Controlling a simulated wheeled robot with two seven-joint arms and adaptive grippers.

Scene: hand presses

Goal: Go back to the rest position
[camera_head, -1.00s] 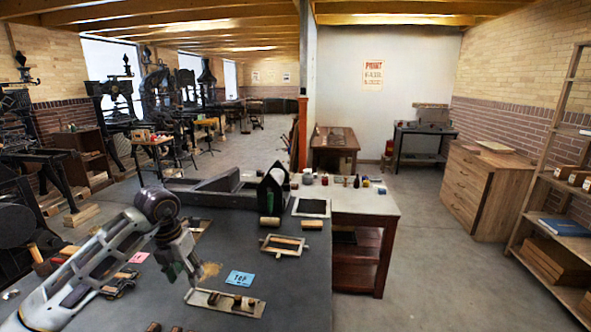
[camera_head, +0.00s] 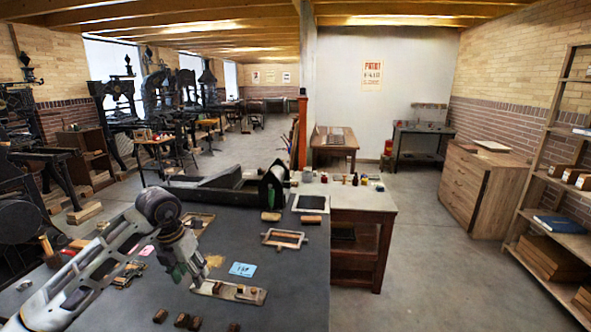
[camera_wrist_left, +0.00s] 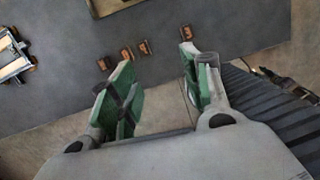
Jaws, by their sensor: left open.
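Beyond the fingertips lie several small brown blocks (camera_wrist_left: 144,47) on the dark bench top. My right gripper is not in view.
A shallow tray (camera_head: 230,292) with small pieces, a blue card (camera_head: 242,269) and a wooden frame (camera_head: 285,238) lie on the bench. A side table (camera_head: 365,200) adjoins its right. The floor (camera_head: 430,285) at right is clear.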

